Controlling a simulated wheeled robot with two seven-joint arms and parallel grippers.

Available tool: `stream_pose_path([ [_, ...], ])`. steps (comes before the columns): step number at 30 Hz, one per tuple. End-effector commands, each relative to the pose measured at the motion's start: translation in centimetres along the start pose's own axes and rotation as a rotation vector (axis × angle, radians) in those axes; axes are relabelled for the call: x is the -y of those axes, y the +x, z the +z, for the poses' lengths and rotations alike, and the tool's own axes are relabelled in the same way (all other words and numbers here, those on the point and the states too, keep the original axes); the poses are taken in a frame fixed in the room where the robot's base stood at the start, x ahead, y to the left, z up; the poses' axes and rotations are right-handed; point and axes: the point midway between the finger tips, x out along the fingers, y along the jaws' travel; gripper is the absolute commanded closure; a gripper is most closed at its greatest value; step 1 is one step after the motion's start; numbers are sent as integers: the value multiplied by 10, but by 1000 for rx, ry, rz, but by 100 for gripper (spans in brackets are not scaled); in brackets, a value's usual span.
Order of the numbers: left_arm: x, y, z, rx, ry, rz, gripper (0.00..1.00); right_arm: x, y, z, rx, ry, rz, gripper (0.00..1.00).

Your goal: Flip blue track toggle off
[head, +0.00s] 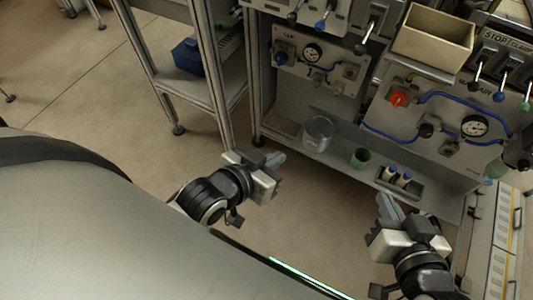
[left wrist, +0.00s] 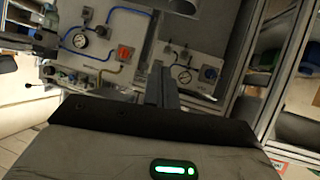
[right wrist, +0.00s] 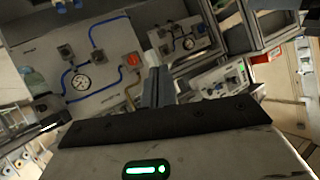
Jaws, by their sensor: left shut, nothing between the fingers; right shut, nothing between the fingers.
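Two blue-tipped toggle levers show in the head view. The labels are too small to tell which is the track toggle. My left gripper (head: 276,160) is shut and empty over the floor, below and left of both levers. My right gripper (head: 387,204) is shut and empty in front of the lower shelf, below both levers. The shut fingers also show in the left wrist view (left wrist: 162,87) and right wrist view (right wrist: 158,87).
A panel with a gauge, a red knob (head: 399,99) and blue hoses stands at the right. A beige bin (head: 434,38) sits above it. A metal rack (head: 217,80) is at the left.

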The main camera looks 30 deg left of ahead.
Motion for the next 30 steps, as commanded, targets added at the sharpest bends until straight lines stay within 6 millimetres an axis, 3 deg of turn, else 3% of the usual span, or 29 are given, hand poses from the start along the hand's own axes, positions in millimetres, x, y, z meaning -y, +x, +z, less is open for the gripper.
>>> stream_pose_path([
  [3, -1, -6, 19, 43, 0, 13, 100, 0, -1, -2, 0, 0, 0, 100],
  [9, -3, -12, 37, 80, 0, 27, 100, 1, -1, -2, 0, 0, 0, 100],
  [22, -4, -13, 42, 89, 0, 30, 100, 1, -1, -2, 0, 0, 0, 100],
  [30, -4, -13, 41, 88, 0, 30, 100, -45, -3, 66, 93, -14, 157, 100],
])
